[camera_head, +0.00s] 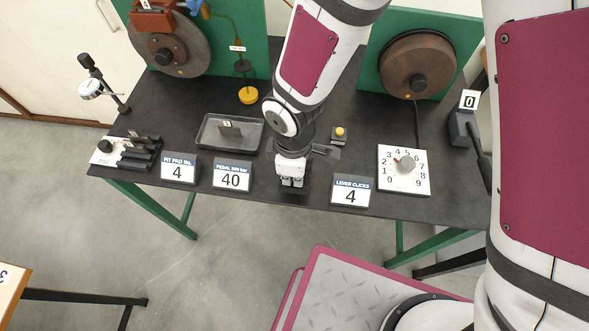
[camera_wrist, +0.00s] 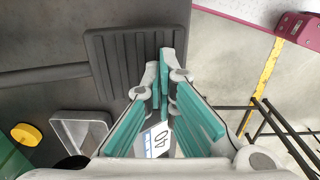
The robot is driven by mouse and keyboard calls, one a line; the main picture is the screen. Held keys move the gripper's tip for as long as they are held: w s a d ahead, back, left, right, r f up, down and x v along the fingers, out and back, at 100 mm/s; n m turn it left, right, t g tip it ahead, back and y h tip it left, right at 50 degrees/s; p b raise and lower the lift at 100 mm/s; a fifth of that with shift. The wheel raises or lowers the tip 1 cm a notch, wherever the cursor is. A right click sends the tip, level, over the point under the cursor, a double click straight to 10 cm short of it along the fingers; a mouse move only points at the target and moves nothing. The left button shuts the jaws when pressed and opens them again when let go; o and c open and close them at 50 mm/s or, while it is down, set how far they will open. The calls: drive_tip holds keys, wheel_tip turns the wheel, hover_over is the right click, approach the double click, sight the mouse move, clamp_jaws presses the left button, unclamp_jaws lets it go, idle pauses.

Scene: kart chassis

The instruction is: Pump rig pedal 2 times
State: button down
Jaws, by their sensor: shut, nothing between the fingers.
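The pedal's black ribbed pad (camera_wrist: 122,58) fills the upper middle of the wrist view, with a dark bar running left from it. My gripper (camera_wrist: 165,62) is shut and empty, its fingertips overlapping the pad's right edge in that view. I cannot tell whether they touch it. In the head view my gripper (camera_head: 291,182) is low over the table's front edge, and I cannot make out the pedal there. The "PEDAL MIN bar" card (camera_head: 233,177) reads 40 and stands left of my gripper; it also shows between the fingers in the wrist view (camera_wrist: 160,143).
A grey tray (camera_head: 203,137) lies behind the cards. A yellow button (camera_head: 339,132), a "LEVER CLICKS" card (camera_head: 351,192) reading 4 and a white dial (camera_head: 418,182) stand right of my gripper. The black tabletop (camera_head: 155,100) has bare room at the back left.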

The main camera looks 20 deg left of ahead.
drive_tip(key=s+r, duration=0.3)
drive_tip(key=r, duration=0.8)
drive_tip(key=shift+s+d, duration=0.35)
drive_tip(key=shift+d, duration=0.1)
drive_tip(key=w+r+p, duration=0.1)
drive_tip(key=w+r, duration=0.1)
drive_tip(key=r, duration=0.4)
drive_tip(key=w+r+p, duration=0.2)
drive_tip(key=w+r, duration=0.1)
drive_tip(key=r, duration=0.4)
drive_tip(key=shift+w+a+p, duration=0.25)
drive_tip(key=shift+a+p, duration=0.05)
drive_tip(key=shift+f, duration=0.15)
wheel_tip(320, 180, down, 14)
drive_tip(key=p, duration=0.1)
